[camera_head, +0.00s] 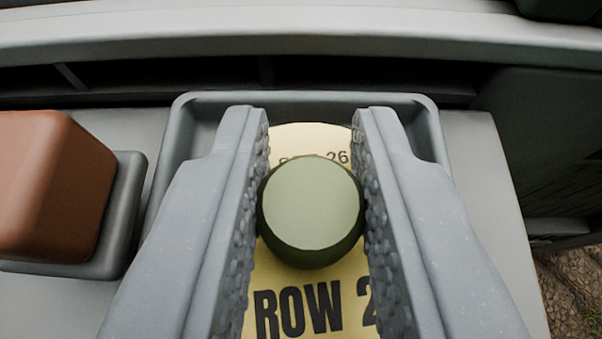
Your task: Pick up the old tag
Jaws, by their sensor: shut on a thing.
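The tag (300,264) is a pale yellow plate with dark print; "ROW 2" shows large near the bottom and "26" at its far end. A round green knob (312,205) stands on the tag's face. My gripper (310,140) has its two grey, bumpy-padded fingers shut on the knob from left and right. The fingers hide both side edges of the tag and part of its print. The tag is over or in a grey shallow tray (300,99); I cannot tell whether it touches the tray floor.
A brown block (50,185) sits in a small grey holder (125,205) to the left of the tray. A grey ledge (490,200) shows to the right, with ground (575,290) beyond its edge. A long pale grey rail (300,35) crosses behind.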

